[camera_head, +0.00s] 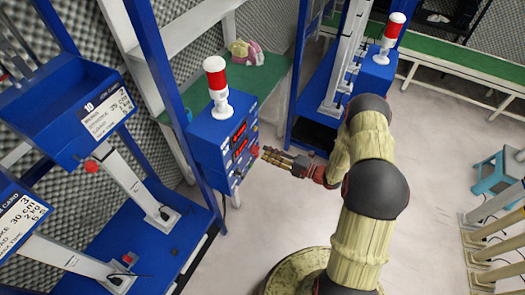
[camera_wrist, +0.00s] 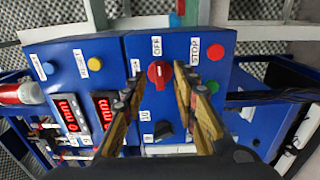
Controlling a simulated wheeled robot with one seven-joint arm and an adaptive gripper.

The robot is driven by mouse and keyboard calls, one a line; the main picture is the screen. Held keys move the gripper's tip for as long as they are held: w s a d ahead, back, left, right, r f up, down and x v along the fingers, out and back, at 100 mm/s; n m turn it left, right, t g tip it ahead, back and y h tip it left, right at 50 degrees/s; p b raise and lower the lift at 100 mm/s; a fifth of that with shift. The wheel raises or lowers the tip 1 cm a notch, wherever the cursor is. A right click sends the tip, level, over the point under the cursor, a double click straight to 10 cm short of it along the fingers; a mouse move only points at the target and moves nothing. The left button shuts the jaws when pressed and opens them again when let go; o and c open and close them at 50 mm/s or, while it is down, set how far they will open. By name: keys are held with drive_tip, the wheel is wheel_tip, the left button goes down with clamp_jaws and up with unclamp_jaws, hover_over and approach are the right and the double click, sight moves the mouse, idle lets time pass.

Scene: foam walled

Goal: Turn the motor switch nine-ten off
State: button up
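A blue control box (camera_head: 205,150) stands beside my gripper, and its panel (camera_wrist: 140,55) fills the middle of the wrist view. A red rotary switch (camera_wrist: 160,74) sits on it under an OFF label (camera_wrist: 157,46). A black knob (camera_wrist: 163,130) is lower on the panel. No label reading nine-ten is legible. My gripper (camera_wrist: 157,82) is open, its yellow and black fingers on either side of the red switch in the picture; I cannot tell whether they touch it. In the head view my gripper (camera_head: 264,154) reaches the box's front face.
A red button (camera_wrist: 215,52) by a STOP label and a green button (camera_wrist: 212,87) lie right of the switch. Yellow (camera_wrist: 95,63) and blue (camera_wrist: 48,68) buttons and red displays (camera_wrist: 68,115) lie left. A red-and-white beacon (camera_head: 217,80) tops the box.

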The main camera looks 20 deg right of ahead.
drive_tip(key=v, duration=0.8)
idle(0.4)
